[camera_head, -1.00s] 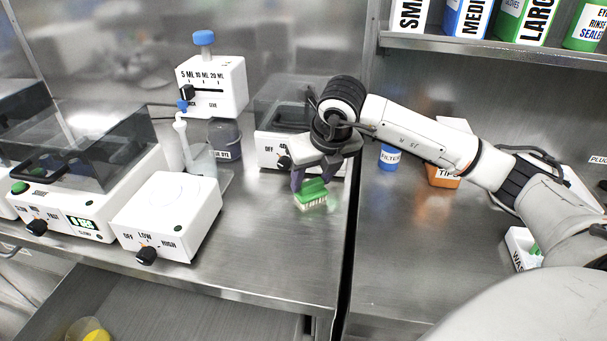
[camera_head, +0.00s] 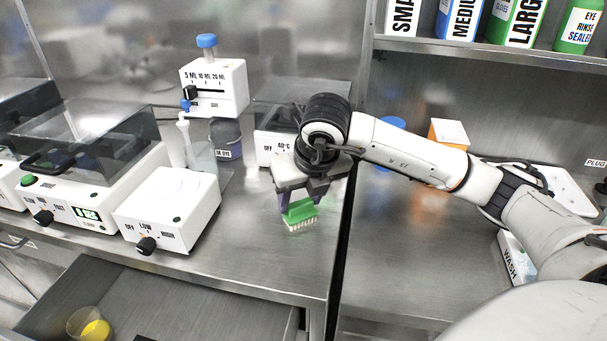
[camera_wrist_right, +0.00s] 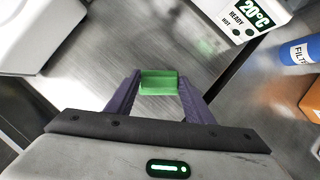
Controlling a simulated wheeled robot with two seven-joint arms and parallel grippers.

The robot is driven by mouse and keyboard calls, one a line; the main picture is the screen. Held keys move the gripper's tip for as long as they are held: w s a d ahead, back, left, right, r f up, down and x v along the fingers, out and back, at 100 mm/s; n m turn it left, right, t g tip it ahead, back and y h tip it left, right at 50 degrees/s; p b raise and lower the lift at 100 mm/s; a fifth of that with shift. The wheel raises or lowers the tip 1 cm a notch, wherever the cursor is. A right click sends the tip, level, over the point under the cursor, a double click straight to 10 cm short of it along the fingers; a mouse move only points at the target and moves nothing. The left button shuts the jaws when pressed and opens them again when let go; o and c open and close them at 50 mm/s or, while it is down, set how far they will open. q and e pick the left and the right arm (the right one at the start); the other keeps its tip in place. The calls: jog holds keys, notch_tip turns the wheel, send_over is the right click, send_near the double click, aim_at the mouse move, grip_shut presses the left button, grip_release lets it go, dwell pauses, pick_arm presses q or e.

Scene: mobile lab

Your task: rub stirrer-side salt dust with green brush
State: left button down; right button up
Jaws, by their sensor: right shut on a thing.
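The green brush (camera_head: 300,213) is held in my right gripper (camera_head: 297,197), with its pale bristles pointing down over the steel bench to the right of the stirrer. In the right wrist view the green brush (camera_wrist_right: 159,82) sits between the two purple fingers of the right gripper (camera_wrist_right: 160,92). I cannot tell whether the bristles touch the bench. The white stirrer (camera_head: 168,205), with an OFF/LOW/HIGH knob, stands left of the brush. No salt dust can be made out on the bench. My left gripper is not in view.
A dispenser (camera_head: 213,88) stands behind the stirrer, with a dye container (camera_head: 226,139) beside it. A heater block (camera_head: 268,146) is behind my right gripper. An open drawer (camera_head: 180,300) below holds a cup of yellow stuff (camera_head: 95,329). Bare bench (camera_head: 245,235) lies between stirrer and edge.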

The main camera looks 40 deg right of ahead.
jog(key=shift+s+a+f, duration=0.1)
jog(key=shift+s+a, duration=0.45)
jog(key=shift+a, duration=0.15)
jog(key=shift+s+r+p, duration=0.15)
jog(key=shift+r+p, duration=0.15)
jog(key=shift+r, duration=1.05)
jog(key=shift+r+p, duration=0.2)
jog(key=shift+p, duration=0.25)
jog(key=shift+r+p, duration=0.5)
jog(key=shift+r, duration=0.3)
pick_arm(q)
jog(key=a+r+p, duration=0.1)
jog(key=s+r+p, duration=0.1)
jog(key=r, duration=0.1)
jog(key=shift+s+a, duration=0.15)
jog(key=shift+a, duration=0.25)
pick_arm(e)
notch_tip(320, 180, up, 4)
jog(key=shift+f, duration=0.25)
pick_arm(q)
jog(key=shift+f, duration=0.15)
